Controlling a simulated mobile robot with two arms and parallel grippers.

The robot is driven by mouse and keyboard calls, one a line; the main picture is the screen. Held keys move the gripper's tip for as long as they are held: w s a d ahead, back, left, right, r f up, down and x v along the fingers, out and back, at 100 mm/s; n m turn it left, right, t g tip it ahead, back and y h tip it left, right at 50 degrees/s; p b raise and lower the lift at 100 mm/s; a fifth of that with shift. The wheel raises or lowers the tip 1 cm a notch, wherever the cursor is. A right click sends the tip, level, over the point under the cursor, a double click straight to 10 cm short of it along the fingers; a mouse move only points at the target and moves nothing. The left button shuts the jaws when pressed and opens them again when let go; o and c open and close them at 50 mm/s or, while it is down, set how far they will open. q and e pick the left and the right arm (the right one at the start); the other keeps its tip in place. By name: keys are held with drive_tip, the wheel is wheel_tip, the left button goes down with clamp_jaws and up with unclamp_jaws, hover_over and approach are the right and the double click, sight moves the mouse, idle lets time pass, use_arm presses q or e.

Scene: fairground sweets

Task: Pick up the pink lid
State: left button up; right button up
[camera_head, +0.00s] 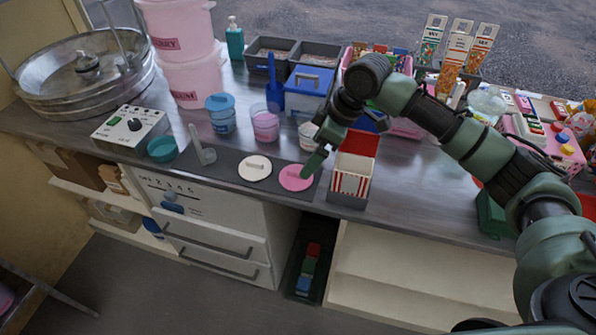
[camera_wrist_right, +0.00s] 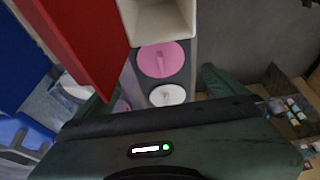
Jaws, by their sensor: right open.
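The pink lid (camera_head: 296,178) is a flat disc with a raised bar handle. It lies on the dark mat (camera_head: 228,172) near the counter's front edge, right of a cream lid (camera_head: 255,168). My right gripper (camera_head: 316,161) is just above and behind the pink lid in the head view. In the right wrist view the pink lid (camera_wrist_right: 152,68) shows whole, with the cream lid (camera_wrist_right: 167,101) below it. My right gripper's fingers (camera_wrist_right: 158,86) are apart with nothing held between them. My left gripper is in neither view.
A red-and-white striped carton (camera_head: 350,184) with a red back stands close right of the pink lid. A pink tub (camera_head: 265,126) and a blue-lidded tub (camera_head: 221,118) stand behind the mat. A blue box (camera_head: 308,97) is further back.

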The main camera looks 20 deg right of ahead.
sight(298, 172)
drive_tip(key=shift+x, duration=1.2)
drive_tip(key=shift+a+f, duration=0.2)
drive_tip(key=shift+f, duration=0.05)
drive_tip(key=x, duration=0.6)
drive_tip(key=shift+f, duration=0.1)
drive_tip(key=c, duration=1.3)
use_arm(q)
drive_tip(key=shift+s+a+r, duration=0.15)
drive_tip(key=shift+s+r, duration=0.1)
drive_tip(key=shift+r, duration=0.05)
use_arm(e)
drive_tip(key=shift+d+r, duration=0.1)
drive_tip(key=shift+r, duration=0.7)
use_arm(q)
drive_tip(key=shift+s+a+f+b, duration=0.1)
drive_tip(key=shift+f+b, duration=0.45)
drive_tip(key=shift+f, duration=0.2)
use_arm(e)
wheel_tip(298, 172, up, 19)
drive_tip(key=shift+f, duration=0.25)
